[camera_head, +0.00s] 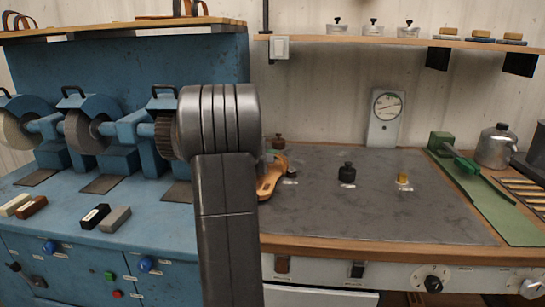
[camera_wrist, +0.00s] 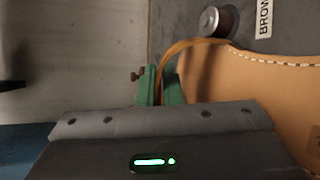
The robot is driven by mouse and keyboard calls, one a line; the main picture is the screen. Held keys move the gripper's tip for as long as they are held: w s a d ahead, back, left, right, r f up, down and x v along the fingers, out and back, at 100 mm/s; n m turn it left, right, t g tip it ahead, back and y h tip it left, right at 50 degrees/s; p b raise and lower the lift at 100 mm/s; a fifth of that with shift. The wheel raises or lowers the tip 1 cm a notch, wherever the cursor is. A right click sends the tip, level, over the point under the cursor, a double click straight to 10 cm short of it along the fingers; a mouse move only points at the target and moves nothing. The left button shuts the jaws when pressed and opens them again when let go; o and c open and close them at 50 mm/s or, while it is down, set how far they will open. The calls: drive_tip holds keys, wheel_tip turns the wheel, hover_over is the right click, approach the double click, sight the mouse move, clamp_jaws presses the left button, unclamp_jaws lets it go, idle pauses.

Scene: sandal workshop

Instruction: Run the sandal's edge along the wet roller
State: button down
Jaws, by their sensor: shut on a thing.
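The tan leather sandal (camera_wrist: 270,85) with white edge stitching fills the right of the wrist view. Its curved band arches over to my gripper (camera_wrist: 161,86), whose green fingers are shut on it. In the head view the sandal (camera_head: 270,176) shows just right of my arm, over the grey mat; the arm hides the rest and the gripper. A small brown cylinder with a metal top (camera_wrist: 217,21), perhaps the roller, stands just beyond the sandal's edge, by a label reading "BROW". I cannot tell whether they touch or whether the cylinder is wet.
A brown-capped bottle (camera_head: 278,142) stands behind the sandal. The blue grinding machine (camera_head: 110,190) fills the left. The mat's front is clear.

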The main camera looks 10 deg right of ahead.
drive_tip(key=shift+w+r+n+t+y+b, duration=0.15)
drive_tip(key=shift+n+t+y+b, duration=0.25)
drive_tip(key=shift+b, duration=1.3)
drive_tip(key=shift+w+a, duration=0.1)
drive_tip(key=shift+a, duration=0.1)
drive_tip(key=shift+w+a+f, duration=0.2)
drive_tip(key=shift+w, duration=0.05)
drive_tip(key=shift+s+d+b, duration=0.1)
drive_tip(key=shift+s+b, duration=0.05)
drive_tip(key=shift+b, duration=0.6)
drive_tip(key=shift+t+y+b, duration=0.35)
drive_tip(key=shift+t+y, duration=0.05)
drive_tip(key=shift+y, duration=0.2)
drive_tip(key=shift+s+d+b, duration=0.1)
drive_tip(key=shift+d+b, duration=0.3)
idle(1.7)
drive_tip(key=shift+w+d, duration=0.2)
drive_tip(key=shift+w, duration=0.15)
drive_tip(key=shift+w+d, duration=0.2)
drive_tip(key=shift+w, duration=0.15)
